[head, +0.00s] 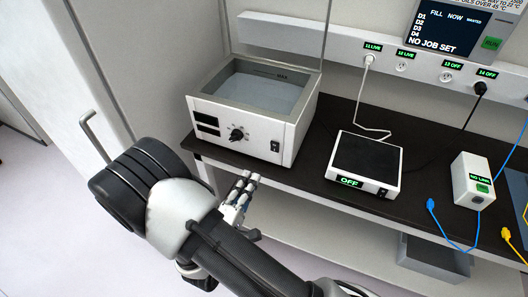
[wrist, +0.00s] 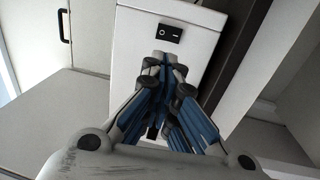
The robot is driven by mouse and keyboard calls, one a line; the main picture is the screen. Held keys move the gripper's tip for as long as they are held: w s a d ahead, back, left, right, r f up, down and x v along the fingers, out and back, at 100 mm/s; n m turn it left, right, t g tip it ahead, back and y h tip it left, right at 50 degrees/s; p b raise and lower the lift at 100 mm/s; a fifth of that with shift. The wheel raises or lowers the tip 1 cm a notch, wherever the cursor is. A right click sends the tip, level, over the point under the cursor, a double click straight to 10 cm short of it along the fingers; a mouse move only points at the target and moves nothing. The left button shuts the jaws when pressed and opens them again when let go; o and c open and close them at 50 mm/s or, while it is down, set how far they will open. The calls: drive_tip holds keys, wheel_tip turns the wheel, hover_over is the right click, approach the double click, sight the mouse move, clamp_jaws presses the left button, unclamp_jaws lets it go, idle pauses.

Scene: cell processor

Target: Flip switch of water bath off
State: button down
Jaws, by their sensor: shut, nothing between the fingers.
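The water bath (head: 297,128) is a white box with an open basin, standing on the dark bench. Its front has dark displays, a round dial and, at the lower right, a black rocker switch (head: 275,146). In the wrist view a black switch (wrist: 170,34) with white marks sits on a white panel, just beyond my fingertips. Which side of it is pressed I cannot tell. My gripper (head: 249,178) is shut and empty, in front of the bath and lower left of the switch. In the wrist view my gripper (wrist: 165,60) points at the panel below the switch, apparently apart from it.
A black-topped device (head: 365,157) reading OFF stands right of the bath. Farther right is a white box (head: 472,180) reading NO LINK. A socket strip (head: 425,65) with plugged cables runs along the wall. The bench's front edge lies close to my gripper.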

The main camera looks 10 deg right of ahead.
sight(275, 147)
drive_tip(key=b+x, duration=0.1)
drive_tip(key=x, duration=0.9)
drive_tip(key=shift+w, duration=0.1)
drive_tip(key=shift+w+d, duration=0.15)
